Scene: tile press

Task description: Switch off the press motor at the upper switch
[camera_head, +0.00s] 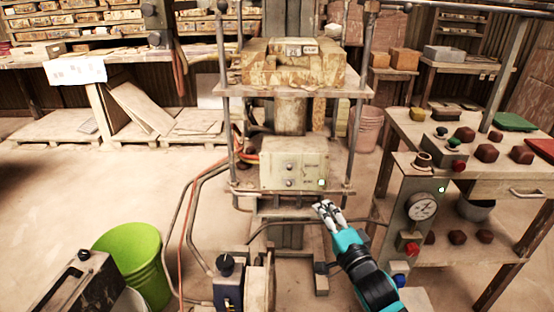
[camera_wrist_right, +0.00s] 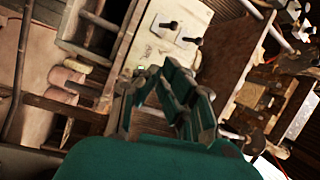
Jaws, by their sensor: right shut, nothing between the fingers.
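The pale switch box (camera_head: 267,172) is on the front of the press, below the upper platen. It carries an upper switch (camera_head: 291,168) and a lower switch (camera_head: 289,182), both small and dark. The lever positions are too small to tell. My right gripper (camera_head: 325,206) is shut and empty, just below and right of the box, apart from both switches. In the right wrist view the box (camera_wrist_right: 152,45) with two dark switches lies beyond the fingers (camera_wrist_right: 158,72). My left gripper is not in view.
Upright press rods (camera_head: 353,120) flank the box, and a ledge (camera_head: 270,190) runs under it. A red hose (camera_head: 182,225) and grey hoses hang at the left. A green bucket (camera_head: 135,255) is at lower left.

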